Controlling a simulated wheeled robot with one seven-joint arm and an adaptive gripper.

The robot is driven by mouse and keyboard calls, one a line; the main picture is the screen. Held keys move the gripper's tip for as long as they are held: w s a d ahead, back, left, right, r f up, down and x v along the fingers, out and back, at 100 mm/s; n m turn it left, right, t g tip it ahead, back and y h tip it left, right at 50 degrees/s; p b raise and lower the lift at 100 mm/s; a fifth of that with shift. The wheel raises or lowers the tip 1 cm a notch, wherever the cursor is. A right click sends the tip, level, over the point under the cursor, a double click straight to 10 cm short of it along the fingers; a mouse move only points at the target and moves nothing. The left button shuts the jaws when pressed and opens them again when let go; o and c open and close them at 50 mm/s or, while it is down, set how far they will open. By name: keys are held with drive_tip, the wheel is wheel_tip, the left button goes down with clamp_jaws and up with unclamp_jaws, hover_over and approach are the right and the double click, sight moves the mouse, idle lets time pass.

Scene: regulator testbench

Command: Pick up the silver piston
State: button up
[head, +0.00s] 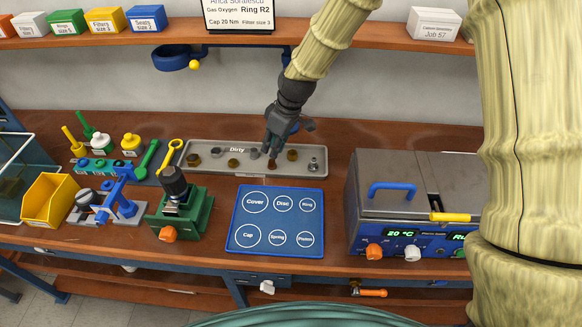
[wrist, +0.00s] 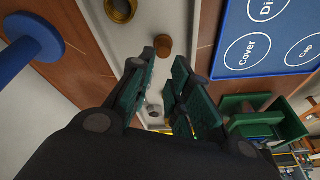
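The silver piston is most likely the small shiny part with a stem (head: 314,164), upright at the right end of the grey tray marked Dirty (head: 205,170). I cannot be sure, as grey parts (head: 254,154) also lie in the tray. My gripper (head: 271,152) points down over the tray, left of the shiny part. In the wrist view my gripper (wrist: 165,62) has its green-padded fingers apart with nothing held. A small grey part (wrist: 154,109) shows below, between the fingers. A brown plug (wrist: 163,46) is just past the fingertips.
Brass parts (head: 292,155) share the tray. A blue mat (head: 277,221) with labelled circles lies in front. A grey cleaning machine (head: 390,178) stands to the right, a green fixture (head: 184,215) to the left. The shelf (head: 240,33) runs above, behind my arm.

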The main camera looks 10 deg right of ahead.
sight(314, 159)
drive_tip(key=s+g, duration=0.1)
drive_tip(key=s, duration=0.1)
drive_tip(key=s+a+n+g+h, duration=0.1)
drive_tip(key=s, duration=0.1)
drive_tip(key=shift+f+b, duration=0.15)
drive_tip(key=shift+b, duration=0.2)
drive_tip(key=d+m, duration=0.1)
drive_tip(key=d, duration=0.3)
drive_tip(key=d+r+m+h, duration=0.1)
drive_tip(key=d, duration=0.3)
drive_tip(key=d+r+m+h+p, duration=0.1)
drive_tip(key=d, duration=0.3)
drive_tip(key=shift+w+r+t, duration=0.25)
drive_tip(key=shift+w+t, duration=0.05)
drive_tip(key=shift+w, duration=0.05)
drive_tip(key=shift+d+f+p, duration=0.1)
drive_tip(key=shift+f+p, duration=1.2)
drive_tip(key=shift+f, duration=2.15)
clamp_jaws()
